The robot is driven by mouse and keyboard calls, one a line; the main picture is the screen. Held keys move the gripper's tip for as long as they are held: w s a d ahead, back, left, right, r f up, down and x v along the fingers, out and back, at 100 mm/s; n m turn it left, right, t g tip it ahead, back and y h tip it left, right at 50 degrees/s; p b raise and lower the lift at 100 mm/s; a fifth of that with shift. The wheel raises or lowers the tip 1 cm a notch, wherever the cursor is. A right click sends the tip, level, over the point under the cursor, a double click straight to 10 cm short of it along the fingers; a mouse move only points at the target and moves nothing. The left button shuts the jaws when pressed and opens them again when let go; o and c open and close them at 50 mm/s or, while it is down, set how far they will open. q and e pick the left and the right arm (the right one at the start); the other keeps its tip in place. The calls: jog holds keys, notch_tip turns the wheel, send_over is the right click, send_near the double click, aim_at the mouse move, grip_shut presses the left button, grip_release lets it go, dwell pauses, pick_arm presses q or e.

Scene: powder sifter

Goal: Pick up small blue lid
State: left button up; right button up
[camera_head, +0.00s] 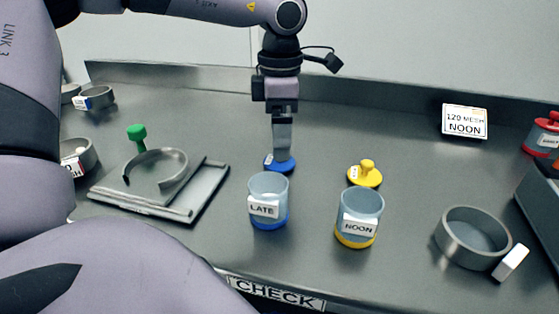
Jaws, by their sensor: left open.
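The small blue lid (273,163) lies on the grey bench behind the clear jar labelled LATE (268,208), which has a blue base. My left gripper (282,156) points straight down directly over the lid, its fingertips at or just above it. The gripper is open; its fingers overlap in this view, and I cannot tell whether they touch the lid. They hide part of the lid's middle. My right gripper is not in view.
A yellow lid (365,177) lies behind the jar labelled NOON (358,228). A metal ring (472,237) and white block (511,262) stand right. A metal tray (140,204) with an open ring is left, near a green knob (137,135). A 120 MESH NOON sign (465,121) is at the back.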

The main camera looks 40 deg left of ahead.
aim_at(270, 164)
pick_arm(q)
notch_tip(270, 164, down, 5)
jog(key=shift+w+a+r, duration=0.15)
jog(key=c, duration=1.1)
jog(key=shift+r, duration=0.1)
